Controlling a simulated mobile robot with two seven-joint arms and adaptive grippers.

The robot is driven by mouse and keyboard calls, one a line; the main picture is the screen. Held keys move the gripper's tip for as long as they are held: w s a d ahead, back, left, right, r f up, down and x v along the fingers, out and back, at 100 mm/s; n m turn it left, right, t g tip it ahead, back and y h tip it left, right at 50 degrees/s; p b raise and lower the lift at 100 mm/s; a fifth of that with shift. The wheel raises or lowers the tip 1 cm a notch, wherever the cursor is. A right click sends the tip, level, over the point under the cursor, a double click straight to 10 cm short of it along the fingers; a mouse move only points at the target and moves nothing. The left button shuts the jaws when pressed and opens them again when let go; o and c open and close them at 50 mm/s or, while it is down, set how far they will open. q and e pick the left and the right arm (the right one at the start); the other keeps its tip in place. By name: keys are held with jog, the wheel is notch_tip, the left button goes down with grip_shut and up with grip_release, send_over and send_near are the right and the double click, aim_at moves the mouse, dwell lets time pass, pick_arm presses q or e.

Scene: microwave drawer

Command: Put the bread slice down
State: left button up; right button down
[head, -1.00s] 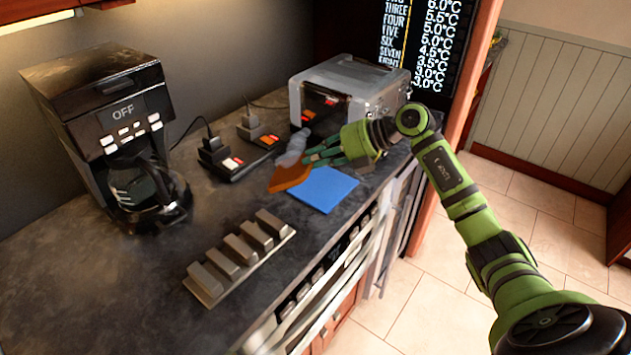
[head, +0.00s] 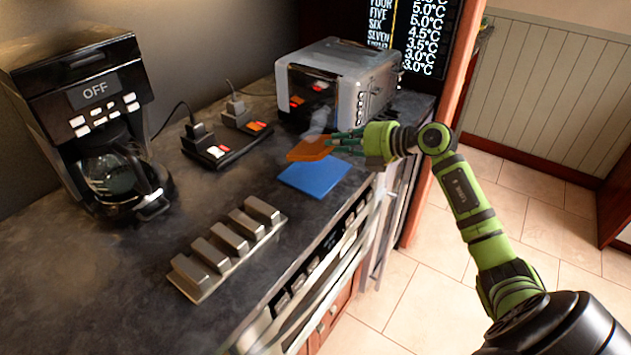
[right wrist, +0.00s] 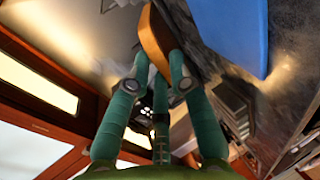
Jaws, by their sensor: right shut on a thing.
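The bread slice (head: 308,149) is a flat orange-brown piece near the back edge of a blue square (head: 316,178) on the dark counter. My right gripper (head: 334,141) is shut on the slice's right side and comes from the right. In the right wrist view the fingers (right wrist: 157,78) pinch the brown slice (right wrist: 155,40), with the blue square (right wrist: 232,30) beside it. The slice looks nearly level; I cannot tell whether it touches the square or hovers over it. My left gripper is out of view.
A silver toaster (head: 345,75) stands just behind the slice. Switch boxes (head: 215,153) lie to the left, and a coffee maker (head: 85,110) is at far left. A rack with several grey blocks (head: 225,240) lies in front. Bare counter (head: 105,260) shows at front left.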

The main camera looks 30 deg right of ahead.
notch_tip(320, 180, down, 2)
jog(key=shift+f+b, duration=0.15)
jog(key=shift+b, duration=0.45)
jog(key=shift+f+b, duration=0.35)
jog(key=shift+f, duration=0.65)
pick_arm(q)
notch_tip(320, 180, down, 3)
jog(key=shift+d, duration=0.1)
pick_arm(e)
jog(key=c, duration=1.3)
grip_release()
